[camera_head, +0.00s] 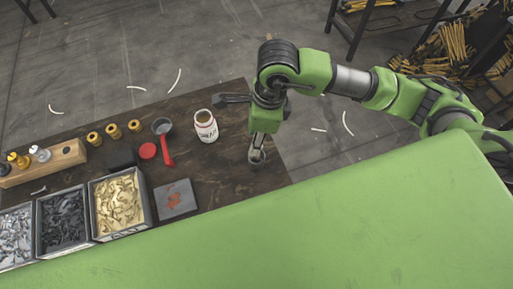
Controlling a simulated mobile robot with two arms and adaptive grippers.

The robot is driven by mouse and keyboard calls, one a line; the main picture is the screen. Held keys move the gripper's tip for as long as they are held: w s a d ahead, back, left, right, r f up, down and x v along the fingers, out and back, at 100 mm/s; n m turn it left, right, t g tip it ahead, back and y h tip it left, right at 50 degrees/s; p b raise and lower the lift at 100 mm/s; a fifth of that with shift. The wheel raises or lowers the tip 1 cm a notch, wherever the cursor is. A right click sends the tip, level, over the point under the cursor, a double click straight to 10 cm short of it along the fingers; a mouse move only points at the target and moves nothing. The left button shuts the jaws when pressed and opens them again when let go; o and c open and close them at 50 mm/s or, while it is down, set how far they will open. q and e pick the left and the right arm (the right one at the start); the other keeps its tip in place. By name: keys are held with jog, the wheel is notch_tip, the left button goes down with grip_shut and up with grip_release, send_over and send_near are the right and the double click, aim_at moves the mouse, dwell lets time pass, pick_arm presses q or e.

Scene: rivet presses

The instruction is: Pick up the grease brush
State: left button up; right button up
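A red-handled tool (167,152), which looks like the grease brush, is on the dark wooden table. Its upper end meets a small dark grey round cup (162,126); I cannot tell whether it rests in the cup or beside it. My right arm comes in from the right and bends down over the table's right end. My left gripper is out of view.
A white labelled jar (206,127) stands between the tool and my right arm. A red lid (147,151), a grey pad with a red smear (175,199) and brass pieces (113,131) are nearby. Bins of small parts, including one with gold pieces (120,204), line the near left.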

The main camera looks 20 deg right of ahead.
notch_tip(320, 180, down, 3)
jog(key=shift+a+f+p, duration=0.1)
jog(key=shift+f+p, duration=0.1)
jog(key=shift+p, duration=0.5)
jog(key=shift+w+f, duration=0.1)
jog(key=shift+f, duration=0.15)
grip_shut()
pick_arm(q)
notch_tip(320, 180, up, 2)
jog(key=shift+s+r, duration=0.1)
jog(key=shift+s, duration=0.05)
